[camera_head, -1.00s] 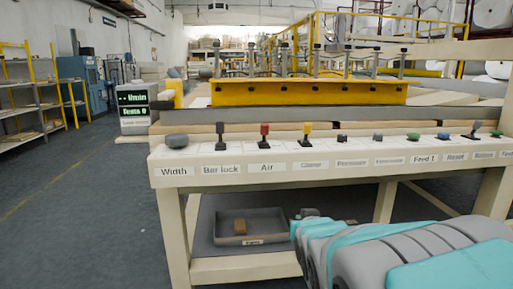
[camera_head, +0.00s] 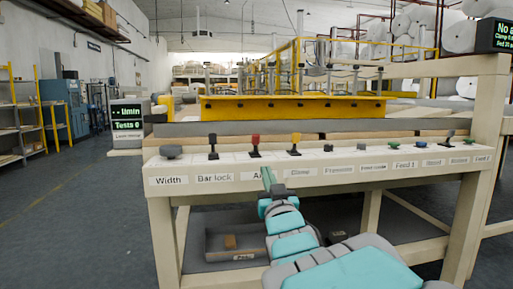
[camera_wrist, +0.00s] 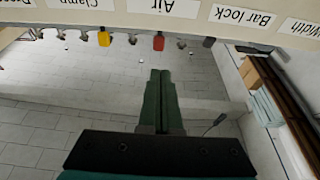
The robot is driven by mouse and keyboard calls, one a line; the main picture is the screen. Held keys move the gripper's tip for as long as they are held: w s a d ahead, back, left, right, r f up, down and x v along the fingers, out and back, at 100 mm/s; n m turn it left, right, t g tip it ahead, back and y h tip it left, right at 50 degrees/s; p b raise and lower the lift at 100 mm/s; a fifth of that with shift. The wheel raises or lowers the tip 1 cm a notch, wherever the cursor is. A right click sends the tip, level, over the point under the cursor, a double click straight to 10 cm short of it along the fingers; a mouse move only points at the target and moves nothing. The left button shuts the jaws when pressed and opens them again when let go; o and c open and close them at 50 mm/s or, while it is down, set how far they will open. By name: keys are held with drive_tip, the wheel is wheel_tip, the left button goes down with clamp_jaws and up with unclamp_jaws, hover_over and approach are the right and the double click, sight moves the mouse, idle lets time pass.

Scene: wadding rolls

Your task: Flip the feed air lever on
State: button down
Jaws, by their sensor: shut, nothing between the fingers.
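The red-handled lever (camera_head: 255,142) stands upright on the white control ledge above the label reading "Air" (camera_head: 250,176). In the wrist view, which is upside down, the red lever (camera_wrist: 158,42) and the "Air" label (camera_wrist: 178,8) show beyond my fingertips. My gripper (camera_head: 267,172) is in front of the ledge, just below and slightly right of the red lever, hiding part of the label. Its dark green fingers (camera_wrist: 160,74) are together with nothing between them. They look apart from the lever. No label reading "feed air" is legible.
A black lever (camera_head: 213,145) stands left of the red one and a yellow lever (camera_head: 295,143) right. Several knobs and another dark lever (camera_head: 447,135) continue right. A bin (camera_head: 215,242) sits on the shelf below. A display (camera_head: 127,116) stands at left. Floor at left is clear.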

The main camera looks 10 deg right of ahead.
sight(256, 139)
drive_tip(key=shift+w, duration=0.1)
drive_tip(key=x, duration=1.4)
drive_tip(key=shift+b, duration=0.35)
drive_tip(key=shift+r, duration=0.1)
